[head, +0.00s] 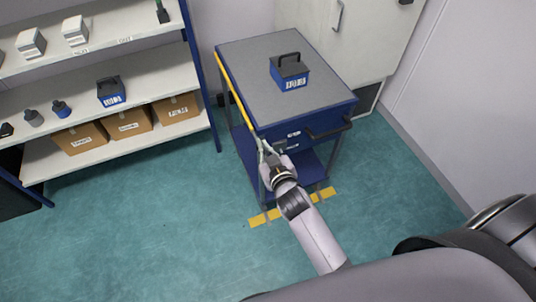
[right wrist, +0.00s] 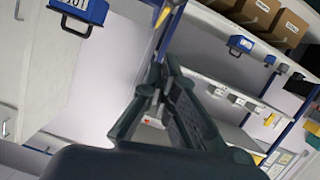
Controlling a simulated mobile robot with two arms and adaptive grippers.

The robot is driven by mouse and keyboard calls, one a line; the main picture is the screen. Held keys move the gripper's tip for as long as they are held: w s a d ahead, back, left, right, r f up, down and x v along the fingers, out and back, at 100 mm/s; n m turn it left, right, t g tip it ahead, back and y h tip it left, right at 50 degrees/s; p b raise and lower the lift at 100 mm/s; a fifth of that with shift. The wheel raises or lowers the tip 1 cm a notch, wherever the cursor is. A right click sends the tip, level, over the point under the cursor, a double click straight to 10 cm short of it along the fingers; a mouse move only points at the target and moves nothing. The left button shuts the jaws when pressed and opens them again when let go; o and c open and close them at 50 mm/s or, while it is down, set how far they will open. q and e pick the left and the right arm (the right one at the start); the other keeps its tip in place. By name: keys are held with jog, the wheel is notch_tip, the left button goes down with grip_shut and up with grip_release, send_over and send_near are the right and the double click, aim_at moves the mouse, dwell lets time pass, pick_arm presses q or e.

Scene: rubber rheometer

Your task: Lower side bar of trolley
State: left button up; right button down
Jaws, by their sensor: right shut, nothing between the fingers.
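The trolley (head: 251,88) has a grey top, blue drawer and lower shelf, and a dark handle (head: 329,130) at its front. The yellow side bar (head: 235,92) runs along the top's left edge, raised about level with it. My right gripper (head: 264,150) is shut and empty at the bar's near end, by the trolley's front left corner. I cannot tell if it touches the bar. In the right wrist view, the shut fingers (right wrist: 160,90) are close below the bar's yellow end (right wrist: 162,16). My left gripper is not in view.
A blue box (head: 290,73) with a black handle stands on the trolley top. Shelves (head: 115,70) with boxes and devices stand to the left, and a light cabinet (head: 365,40) behind. Yellow floor marks (head: 257,220) lie in front. Green floor is clear at the lower left.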

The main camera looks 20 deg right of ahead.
jog(key=v, duration=0.3)
jog(key=shift+s+a+r, duration=0.1)
jog(key=shift+s+r, duration=0.05)
jog(key=shift+s, duration=0.15)
dwell(0.3)
